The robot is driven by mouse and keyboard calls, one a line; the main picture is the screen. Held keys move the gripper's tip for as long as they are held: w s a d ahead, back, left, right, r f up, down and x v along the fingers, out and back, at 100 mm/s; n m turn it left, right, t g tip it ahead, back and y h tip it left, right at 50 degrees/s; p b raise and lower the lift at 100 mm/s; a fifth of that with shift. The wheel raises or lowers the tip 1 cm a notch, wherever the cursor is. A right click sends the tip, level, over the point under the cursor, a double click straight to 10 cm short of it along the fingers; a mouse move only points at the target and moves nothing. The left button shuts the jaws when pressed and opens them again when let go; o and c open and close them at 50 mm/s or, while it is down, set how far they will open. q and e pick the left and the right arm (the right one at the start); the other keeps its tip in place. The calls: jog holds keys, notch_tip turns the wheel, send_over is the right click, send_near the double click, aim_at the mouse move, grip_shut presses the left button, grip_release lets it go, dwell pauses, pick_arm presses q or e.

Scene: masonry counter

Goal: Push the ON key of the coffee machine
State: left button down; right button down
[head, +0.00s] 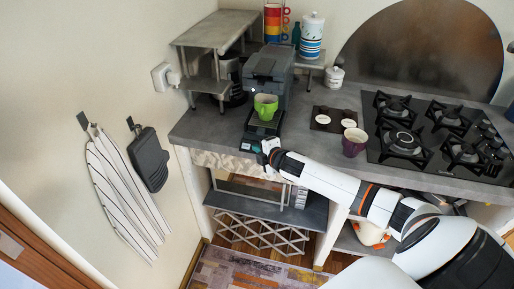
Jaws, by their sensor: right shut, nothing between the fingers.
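The dark grey coffee machine (269,66) stands on the counter near its left end. A green cup (265,113) sits on the machine's front tray. My right gripper (262,151) is shut and empty, at the counter's front edge just below the machine's base. The tip is small, and I cannot tell whether it touches the machine. I cannot make out the ON key in this view. My left gripper is not in view.
A purple cup (354,142) and a dark tray with white cups (335,120) stand right of the machine. A gas hob (425,140) fills the right. A grey shelf (215,32) rises at the left.

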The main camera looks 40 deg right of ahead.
jog(key=a+r+p, duration=0.1)
jog(key=s+a+r+p, duration=0.1)
jog(key=r+p, duration=0.1)
jog(key=s+a+r+p, duration=0.1)
jog(key=p, duration=0.1)
jog(key=shift+s+r, duration=0.25)
jog(key=shift+r, duration=0.05)
jog(key=shift+f, duration=0.1)
dwell(0.3)
